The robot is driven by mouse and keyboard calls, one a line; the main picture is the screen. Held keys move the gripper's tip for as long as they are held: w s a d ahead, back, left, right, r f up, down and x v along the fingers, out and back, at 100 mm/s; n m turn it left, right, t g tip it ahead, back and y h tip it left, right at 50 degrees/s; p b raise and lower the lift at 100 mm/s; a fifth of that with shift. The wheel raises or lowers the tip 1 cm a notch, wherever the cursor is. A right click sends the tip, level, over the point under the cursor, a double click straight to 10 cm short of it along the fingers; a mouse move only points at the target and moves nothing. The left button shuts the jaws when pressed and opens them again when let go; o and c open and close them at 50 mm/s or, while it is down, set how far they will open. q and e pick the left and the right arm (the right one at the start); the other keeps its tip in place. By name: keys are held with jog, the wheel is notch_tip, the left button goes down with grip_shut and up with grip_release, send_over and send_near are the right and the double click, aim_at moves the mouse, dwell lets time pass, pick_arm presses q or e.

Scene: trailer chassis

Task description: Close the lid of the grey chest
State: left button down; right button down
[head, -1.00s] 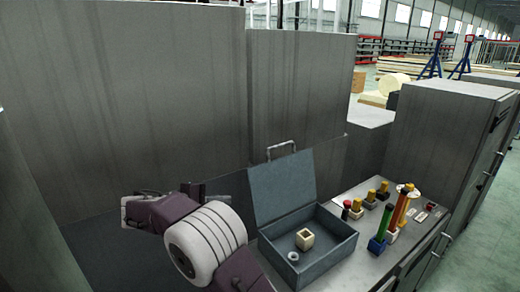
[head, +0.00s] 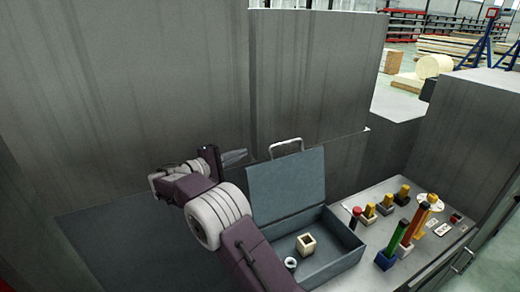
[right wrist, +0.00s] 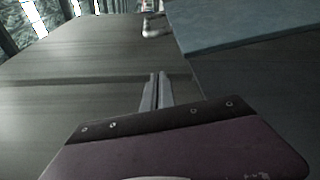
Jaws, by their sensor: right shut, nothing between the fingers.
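The grey chest (head: 345,262) stands on a metal work surface with its lid (head: 288,188) raised upright. A metal handle (head: 286,146) is on the lid's top edge. Inside the chest lie a cream square block with a hole (head: 307,245) and a small pale ring (head: 290,263). My right gripper (head: 234,156) is shut and empty, left of the lid's upper edge and apart from it. In the right wrist view the closed fingers (right wrist: 159,90) point forward, with the lid (right wrist: 240,25) at upper right and the handle (right wrist: 152,25) ahead. My left gripper is not seen.
Right of the chest, the metal surface (head: 378,252) holds coloured upright pieces, including a green stick (head: 397,240) and an orange stick (head: 415,220). Tall grey panels (head: 315,70) stand close behind the lid. A grey cabinet (head: 480,125) stands at the right.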

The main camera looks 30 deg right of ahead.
jog(key=p+x, duration=0.1)
jog(key=x, duration=0.3)
jog(key=shift+d+r, duration=0.15)
jog(key=shift+d, duration=0.15)
jog(key=s, duration=0.1)
jog(key=s+d, duration=0.1)
jog(key=s, duration=0.1)
jog(key=shift+s+d+r+p, duration=0.25)
jog(key=shift+s+r+p, duration=0.05)
jog(key=shift+p, duration=0.05)
jog(key=shift+a, duration=0.1)
